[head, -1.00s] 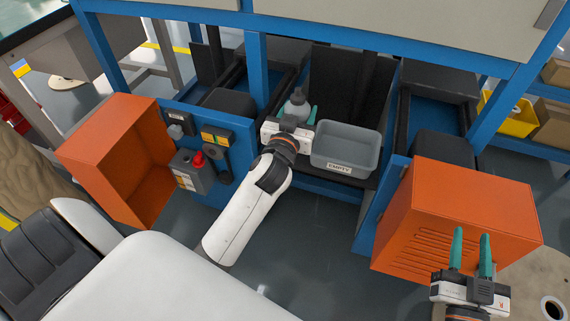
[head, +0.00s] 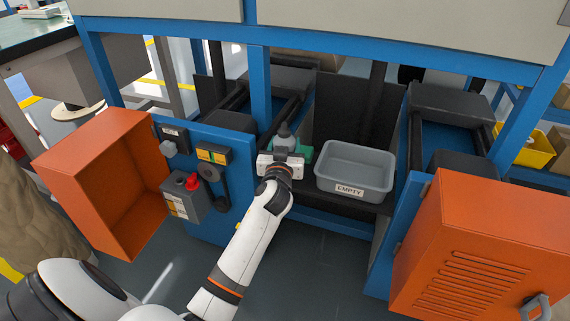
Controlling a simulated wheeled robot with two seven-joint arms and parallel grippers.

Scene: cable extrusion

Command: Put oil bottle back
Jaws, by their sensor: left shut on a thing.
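The oil bottle (head: 285,137) is grey with a narrow top and stands upright at the opening of the blue machine frame. My left gripper (head: 287,152) is at the bottle, its green fingers on either side of it, shut on it. The white gripper body hides the lower part of the bottle, so I cannot tell whether its base touches the shelf. A grey bin (head: 355,172) labelled EMPTY sits just right of the bottle on the dark shelf. My right gripper is out of view.
An orange door (head: 470,245) stands open at the right, and an orange open box-like door (head: 105,185) at the left. A control box with a red button (head: 190,190) is on the blue panel left of my arm. Blue posts flank the opening.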

